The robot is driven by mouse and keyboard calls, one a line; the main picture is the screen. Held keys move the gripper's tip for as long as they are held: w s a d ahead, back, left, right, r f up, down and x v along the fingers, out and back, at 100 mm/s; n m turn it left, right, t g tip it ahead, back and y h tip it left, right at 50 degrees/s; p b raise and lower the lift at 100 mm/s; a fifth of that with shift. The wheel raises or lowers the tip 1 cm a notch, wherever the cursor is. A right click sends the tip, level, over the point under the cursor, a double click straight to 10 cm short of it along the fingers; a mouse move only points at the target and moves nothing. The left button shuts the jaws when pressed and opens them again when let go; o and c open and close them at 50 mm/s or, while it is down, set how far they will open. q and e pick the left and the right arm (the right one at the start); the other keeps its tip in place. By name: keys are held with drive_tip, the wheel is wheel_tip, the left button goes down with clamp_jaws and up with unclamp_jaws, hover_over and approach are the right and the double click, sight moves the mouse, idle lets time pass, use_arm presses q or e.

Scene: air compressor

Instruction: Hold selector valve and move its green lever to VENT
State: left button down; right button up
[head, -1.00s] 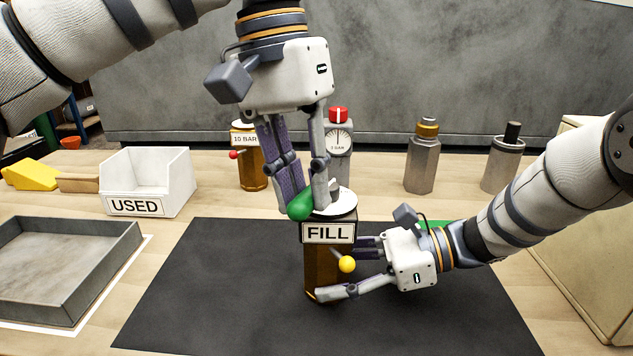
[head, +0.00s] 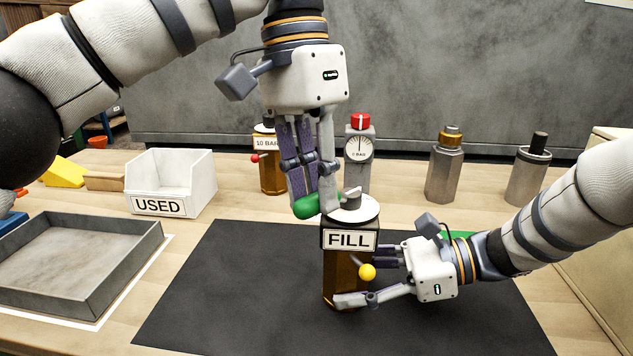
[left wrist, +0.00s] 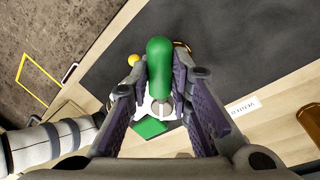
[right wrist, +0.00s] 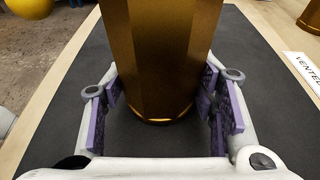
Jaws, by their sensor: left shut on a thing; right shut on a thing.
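The selector valve (head: 343,270) stands upright on the black mat, with a bronze body, a FILL plate facing the head camera and a white top disc (head: 362,213). Its green lever (head: 310,207) points left and a little toward the head camera in that view; it also shows in the left wrist view (left wrist: 158,65). My left gripper (head: 313,195) comes from above and is shut on the lever. My right gripper (head: 362,278) comes from the right and is shut around the bronze body, seen close in the right wrist view (right wrist: 160,95). A yellow ball knob (head: 367,272) sticks out below the plate.
A grey tray (head: 118,278) and a white USED bin (head: 205,180) stand left. Behind are a 10 BAR bottle (head: 270,180), a red-capped gauge (head: 358,150) and two grey cylinders (head: 445,175) (head: 528,175). The black mat (head: 230,290) is clear on the left.

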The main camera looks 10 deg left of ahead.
use_arm(q)
drive_tip(key=c, duration=1.4)
unclamp_jaws()
drive_tip(key=shift+c, duration=0.2)
